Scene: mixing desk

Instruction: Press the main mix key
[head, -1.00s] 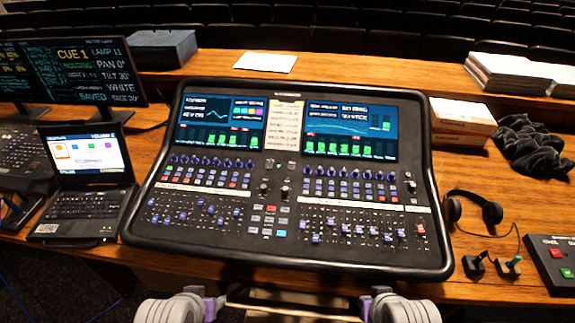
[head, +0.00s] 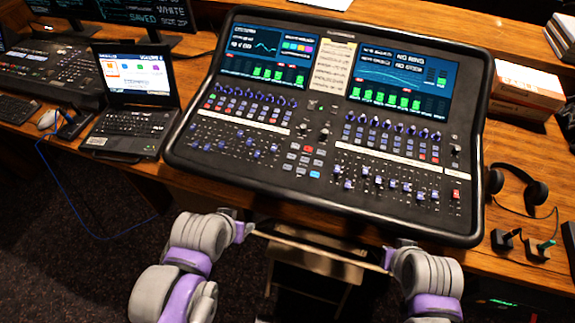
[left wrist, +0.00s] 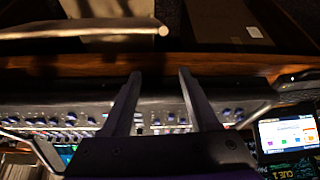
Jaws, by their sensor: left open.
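The black mixing desk (head: 322,205) stands on the wooden table in the middle of the head view. A small block of keys (head: 303,160) sits at its centre between two fader banks. Most are grey or white, some are red, and one is light blue (head: 314,174). Their labels are too small to read, so I cannot tell which is the main mix key. My left gripper (left wrist: 160,73) is open and empty in the left wrist view, apart from the keys.
A laptop (head: 130,115) stands left of the desk, with a lighting console and monitors beyond. The wooden front edge (head: 190,185) runs below the desk.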

